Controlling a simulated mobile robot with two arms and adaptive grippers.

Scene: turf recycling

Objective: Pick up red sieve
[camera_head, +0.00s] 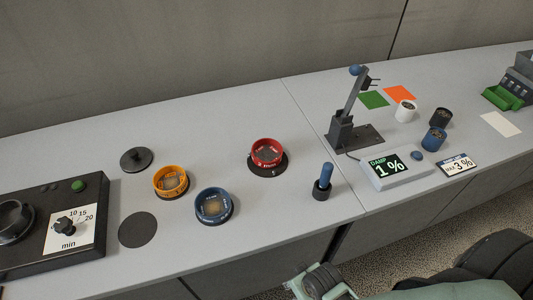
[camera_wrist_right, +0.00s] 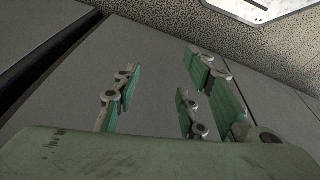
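The red sieve (camera_head: 267,152) sits on a dark round base on the grey worktop, near the middle of the head view. My right gripper (camera_head: 318,283) shows at the bottom of the head view, in front of the worktop's front edge and well apart from the sieve. In the right wrist view the right gripper (camera_wrist_right: 160,88) has its green-padded fingers spread, with nothing between them. The red sieve does not show in that view. My left gripper is in neither view.
An orange sieve (camera_head: 171,181) and a blue sieve (camera_head: 214,205) stand left of the red one. A blue-handled tool (camera_head: 325,179) stands upright to its right. A lever press (camera_head: 345,128) and a damp meter (camera_head: 396,170) are farther right. A timer box (camera_head: 50,225) is at left.

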